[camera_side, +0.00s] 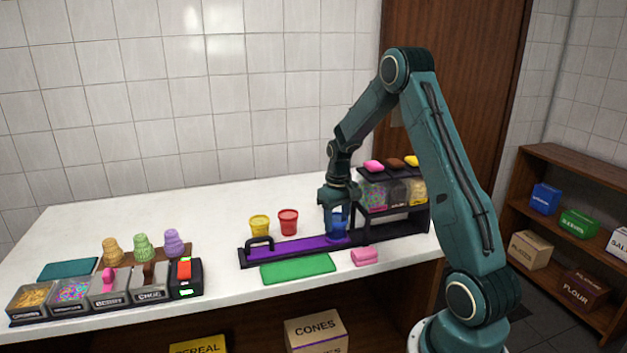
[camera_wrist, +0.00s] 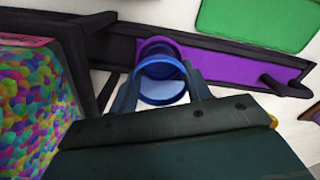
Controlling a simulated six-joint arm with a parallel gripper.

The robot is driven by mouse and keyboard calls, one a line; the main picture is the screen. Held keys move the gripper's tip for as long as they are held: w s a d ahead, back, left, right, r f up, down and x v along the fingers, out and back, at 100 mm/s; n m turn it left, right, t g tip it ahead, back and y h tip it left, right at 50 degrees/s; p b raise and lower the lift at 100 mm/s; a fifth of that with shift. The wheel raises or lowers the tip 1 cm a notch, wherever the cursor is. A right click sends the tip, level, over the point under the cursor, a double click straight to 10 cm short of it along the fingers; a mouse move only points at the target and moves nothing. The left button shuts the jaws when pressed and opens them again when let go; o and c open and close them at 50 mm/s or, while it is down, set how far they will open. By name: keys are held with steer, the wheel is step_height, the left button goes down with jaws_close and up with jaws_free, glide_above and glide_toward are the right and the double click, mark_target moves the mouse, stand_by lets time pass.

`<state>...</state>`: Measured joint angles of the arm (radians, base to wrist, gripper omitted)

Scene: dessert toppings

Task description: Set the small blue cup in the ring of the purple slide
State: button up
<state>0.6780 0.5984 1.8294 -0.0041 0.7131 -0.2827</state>
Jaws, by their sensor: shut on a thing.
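The small blue cup (camera_side: 338,232) is between the fingers of my gripper (camera_side: 338,214), at the right end of the purple slide (camera_side: 290,246). My gripper points down and is shut on the cup. In the wrist view the blue cup (camera_wrist: 160,68) shows between the two fingertips (camera_wrist: 163,85), over the left part of the purple slide (camera_wrist: 225,62).
A yellow cup (camera_side: 260,226) and a red cup (camera_side: 288,222) stand behind the track. A green mat (camera_side: 298,268) and a pink block (camera_side: 364,257) lie in front. A black topping dispenser (camera_side: 392,212) stands close on the right. Topping bins (camera_side: 72,292) are at far left.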

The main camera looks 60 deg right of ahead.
steer(key=shift+f, duration=0.1)
steer(key=o, duration=0.9)
steer(key=shift+o, duration=0.2)
step_height(320, 180, up, 12)
stand_by(0.4)
stand_by(0.5)
